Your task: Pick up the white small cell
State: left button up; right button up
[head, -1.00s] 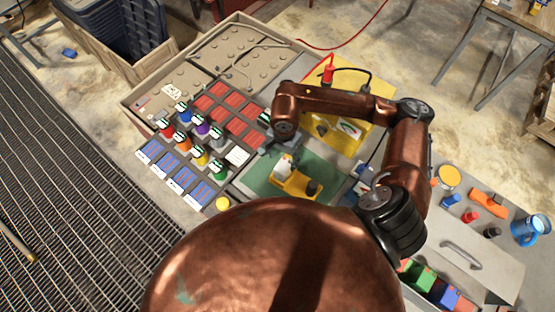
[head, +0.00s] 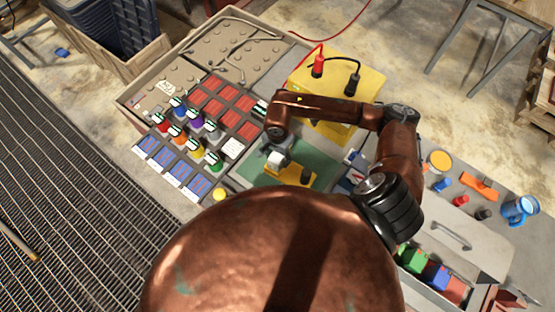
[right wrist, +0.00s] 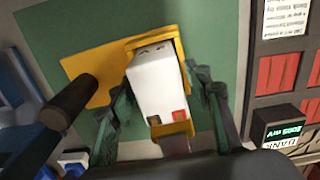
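The white small cell (right wrist: 160,85) stands in a yellow holder (right wrist: 95,72) in the right wrist view, with a red mark at its lower end. In the head view the cell (head: 276,159) shows small, at the yellow holder (head: 292,174) on a green mat. My right gripper (right wrist: 165,90) has one finger on each side of the cell. Its fingers look open around it, with a narrow gap on the right side; contact on the left is unclear. In the head view the right gripper (head: 272,150) is small and partly hidden by its arm. My left gripper is not in view.
Several coloured cells (head: 196,137) stand in rows left of the mat, near red panels (head: 225,105). A bin of coloured blocks (head: 433,272) and a blue mug (head: 518,209) are at right.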

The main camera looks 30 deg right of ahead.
jog(key=c, duration=1)
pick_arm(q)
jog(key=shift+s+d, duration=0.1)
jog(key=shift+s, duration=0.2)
pick_arm(e)
grip_shut()
jog(key=shift+r, duration=0.1)
jog(key=shift+w+r+b, duration=0.1)
jog(key=shift+r+b, duration=0.25)
jog(key=shift+r, duration=0.45)
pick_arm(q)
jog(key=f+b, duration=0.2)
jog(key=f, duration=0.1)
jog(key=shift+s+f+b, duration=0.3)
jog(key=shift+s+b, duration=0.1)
pick_arm(e)
jog(key=s+a+r, duration=0.8)
jog(key=s+r, duration=0.3)
jog(key=shift+s+r, duration=0.15)
jog(key=shift+s, duration=0.15)
